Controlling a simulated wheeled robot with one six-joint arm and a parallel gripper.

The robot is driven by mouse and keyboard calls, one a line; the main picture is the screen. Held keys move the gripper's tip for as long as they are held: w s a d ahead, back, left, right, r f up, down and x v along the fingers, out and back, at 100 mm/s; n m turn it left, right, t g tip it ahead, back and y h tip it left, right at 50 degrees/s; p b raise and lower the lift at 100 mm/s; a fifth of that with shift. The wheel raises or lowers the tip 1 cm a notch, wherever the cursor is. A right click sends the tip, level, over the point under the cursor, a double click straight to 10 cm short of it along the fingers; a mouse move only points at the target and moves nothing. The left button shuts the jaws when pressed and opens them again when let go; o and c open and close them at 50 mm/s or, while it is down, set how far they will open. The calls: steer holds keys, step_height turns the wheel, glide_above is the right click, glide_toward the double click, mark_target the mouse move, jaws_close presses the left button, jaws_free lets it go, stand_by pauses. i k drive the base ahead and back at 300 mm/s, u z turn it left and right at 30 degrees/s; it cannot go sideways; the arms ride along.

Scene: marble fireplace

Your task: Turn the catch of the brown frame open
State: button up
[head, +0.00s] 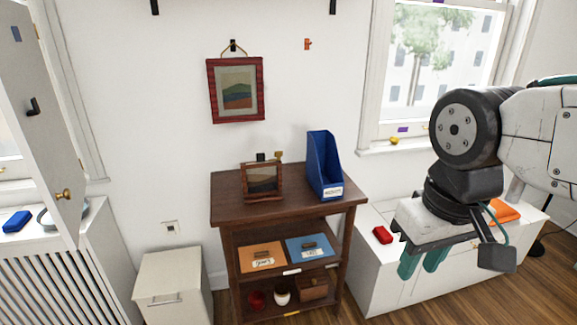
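My gripper (422,262) hangs at the right, well away from the frame, over the white cabinet. Its two teal fingers point down with a gap between them, and nothing shows in it.
A blue file holder (324,168) stands right of the frame on the wooden unit (225,209). A red-framed picture (236,90) hangs above. A red object (382,235) lies on the white cabinet (372,285). An open white door (40,130) stands at the left.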

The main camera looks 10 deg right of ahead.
mark_target(278, 154)
steer(key=z, duration=0.8)
steer(key=k, duration=0.1)
steer(key=u, duration=1.7)
steer(key=i, duration=1.55)
steer(key=z, duration=0.7)
steer(key=i, duration=0.25)
steer(key=z, duration=0.25)
